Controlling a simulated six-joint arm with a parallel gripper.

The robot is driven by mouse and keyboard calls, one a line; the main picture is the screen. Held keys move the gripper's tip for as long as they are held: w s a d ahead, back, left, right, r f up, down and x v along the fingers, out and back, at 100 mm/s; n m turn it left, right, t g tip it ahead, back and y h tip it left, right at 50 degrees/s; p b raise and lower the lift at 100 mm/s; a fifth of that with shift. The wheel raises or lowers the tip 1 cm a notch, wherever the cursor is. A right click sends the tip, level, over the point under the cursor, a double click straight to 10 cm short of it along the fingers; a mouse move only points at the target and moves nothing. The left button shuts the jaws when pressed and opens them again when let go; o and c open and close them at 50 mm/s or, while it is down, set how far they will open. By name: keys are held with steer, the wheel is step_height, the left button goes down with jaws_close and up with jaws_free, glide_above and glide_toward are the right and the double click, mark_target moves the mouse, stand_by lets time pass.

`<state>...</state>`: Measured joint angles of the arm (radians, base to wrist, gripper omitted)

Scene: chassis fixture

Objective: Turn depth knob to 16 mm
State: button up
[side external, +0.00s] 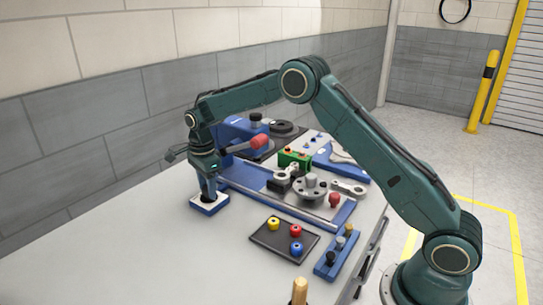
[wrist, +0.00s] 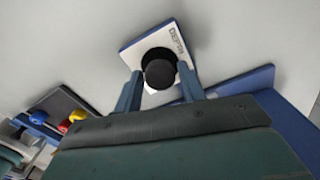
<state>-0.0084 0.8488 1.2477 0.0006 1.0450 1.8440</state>
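The depth knob (wrist: 160,73) is black and round. It stands on a white plate (wrist: 128,57) lettered "DEPTH" with a blue edge. In the wrist view my gripper (wrist: 159,80) has one finger on each side of the knob, with what look like narrow gaps, so it appears open around it. I cannot rule out light contact. In the side external view my gripper (side external: 208,188) points down over the plate (side external: 206,207), at the left of the table, and hides most of the knob. I cannot read any scale or the knob's setting.
A dark tray (side external: 268,247) with yellow, red and blue knobbed pieces lies to the right. A blue fixture rail (side external: 250,183) with clamps and a red-tipped lever (side external: 258,141) stands behind it. A small blue block (side external: 325,266) with pegs is at the front right. The table's left front is bare.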

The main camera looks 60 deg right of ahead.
steer(key=shift+d+n, duration=0.1)
steer(key=shift+n, duration=1.4)
steer(key=c, duration=0.6)
steer(key=shift+d+m, duration=0.1)
steer(key=shift+m, duration=0.2)
steer(key=shift+m, duration=1.5)
steer(key=shift+m, duration=0.3)
steer(key=shift+m, duration=1.4)
